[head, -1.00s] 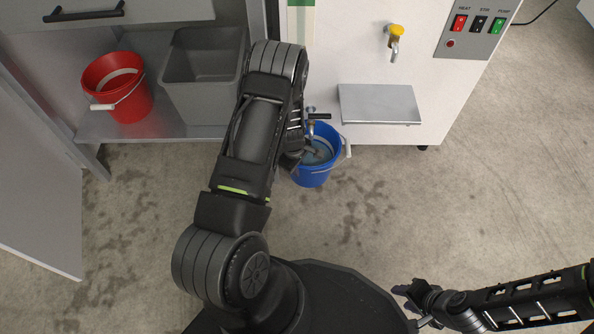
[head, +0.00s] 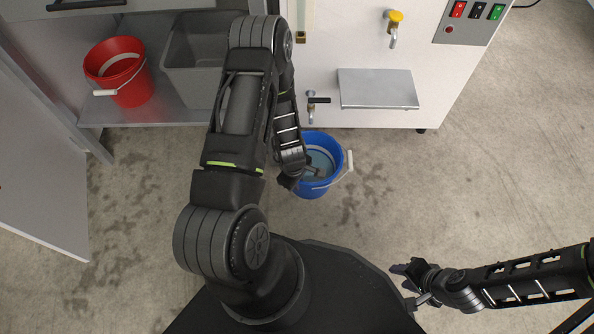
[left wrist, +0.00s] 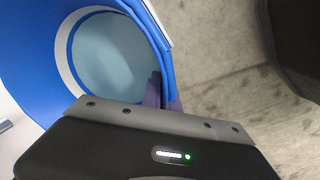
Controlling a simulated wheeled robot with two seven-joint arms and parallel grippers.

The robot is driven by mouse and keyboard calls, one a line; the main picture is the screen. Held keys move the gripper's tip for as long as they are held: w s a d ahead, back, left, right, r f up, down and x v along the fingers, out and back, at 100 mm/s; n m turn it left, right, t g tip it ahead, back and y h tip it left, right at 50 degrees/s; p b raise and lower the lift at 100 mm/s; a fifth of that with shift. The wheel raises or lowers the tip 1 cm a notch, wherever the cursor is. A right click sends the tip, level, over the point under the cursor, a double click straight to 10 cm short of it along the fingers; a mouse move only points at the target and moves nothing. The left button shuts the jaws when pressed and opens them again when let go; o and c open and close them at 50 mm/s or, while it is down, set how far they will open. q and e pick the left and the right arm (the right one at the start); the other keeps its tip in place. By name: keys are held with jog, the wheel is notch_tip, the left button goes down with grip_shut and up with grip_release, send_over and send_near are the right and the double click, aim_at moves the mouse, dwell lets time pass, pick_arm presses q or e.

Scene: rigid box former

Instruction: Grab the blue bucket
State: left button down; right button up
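The blue bucket (head: 331,181) stands upright in front of the white machine, with blue-grey liquid inside and its white handle hanging to the right. It also shows in the left wrist view (left wrist: 32,92). My left gripper (head: 314,172) is at the bucket's near left rim. In the left wrist view its purple fingers (left wrist: 163,92) are on either side of the bucket wall, shut on it; the fingertips are partly hidden. My right gripper (head: 402,286) is at the lower right, away from the bucket, with its fingers apart and empty.
The white machine (head: 370,50) has a drain tap (head: 312,104) just behind the bucket, a metal shelf (head: 378,88) and a yellow-topped tap (head: 394,28). A red bucket (head: 130,88) and grey bin (head: 190,65) sit on a cabinet shelf at left. Floor in front is clear.

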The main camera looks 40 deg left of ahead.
pick_arm(q)
jog(key=s+d+p, duration=0.1)
jog(key=s+d, duration=0.3)
jog(key=s, duration=0.2)
jog(key=shift+d, duration=0.35)
dwell(0.4)
dwell(0.6)
